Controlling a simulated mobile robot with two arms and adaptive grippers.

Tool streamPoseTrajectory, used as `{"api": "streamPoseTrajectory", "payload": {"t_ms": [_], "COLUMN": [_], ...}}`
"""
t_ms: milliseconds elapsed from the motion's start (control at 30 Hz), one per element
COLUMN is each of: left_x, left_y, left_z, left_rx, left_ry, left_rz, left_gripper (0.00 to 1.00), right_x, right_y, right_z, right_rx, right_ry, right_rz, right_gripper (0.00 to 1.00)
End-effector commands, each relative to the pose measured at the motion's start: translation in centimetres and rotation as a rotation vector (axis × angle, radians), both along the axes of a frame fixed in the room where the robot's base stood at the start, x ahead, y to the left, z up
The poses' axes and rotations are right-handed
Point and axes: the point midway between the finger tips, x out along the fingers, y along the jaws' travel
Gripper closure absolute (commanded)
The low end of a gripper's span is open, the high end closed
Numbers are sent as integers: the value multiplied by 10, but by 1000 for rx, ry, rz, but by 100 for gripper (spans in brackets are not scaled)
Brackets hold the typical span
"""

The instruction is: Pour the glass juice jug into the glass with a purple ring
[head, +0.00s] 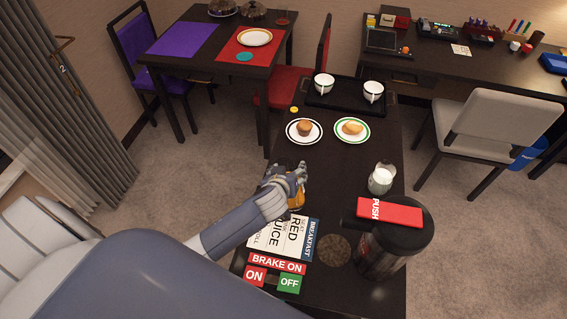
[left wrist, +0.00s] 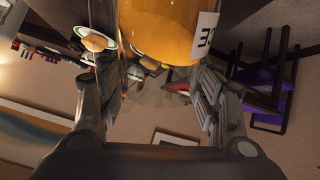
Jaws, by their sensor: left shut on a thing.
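My left gripper (head: 291,178) is shut around the glass juice jug above the near part of the dark trolley top. Only a little of the jug's orange juice (head: 296,204) shows beneath the hand in the head view. In the left wrist view, the jug (left wrist: 158,30) stands large between the two fingers, with orange juice and a white label. I cannot make out a glass with a purple ring in either view. A small glass (head: 283,17) with a reddish tint stands on the far table. My right gripper is not in view.
On the trolley are a milk jug (head: 381,180), a dark dispenser with a red PUSH lid (head: 390,212), a muffin plate (head: 304,139), a pastry plate (head: 352,138) and a black tray (head: 345,101) with two cups. The far table has a purple mat (head: 185,40) and red mat.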

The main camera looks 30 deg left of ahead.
Motion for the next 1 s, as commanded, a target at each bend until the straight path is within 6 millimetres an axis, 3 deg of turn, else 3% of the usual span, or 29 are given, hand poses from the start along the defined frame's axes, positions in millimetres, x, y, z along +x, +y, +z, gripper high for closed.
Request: {"api": "streamPoseTrajectory", "payload": {"t_ms": [1000], "left_x": [6], "left_y": [4], "left_z": [6], "left_rx": [-70], "left_ry": [78], "left_rz": [1], "left_gripper": [100], "right_x": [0], "right_y": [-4], "right_z": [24], "right_rx": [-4], "right_ry": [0], "right_rz": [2], "right_gripper": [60]}}
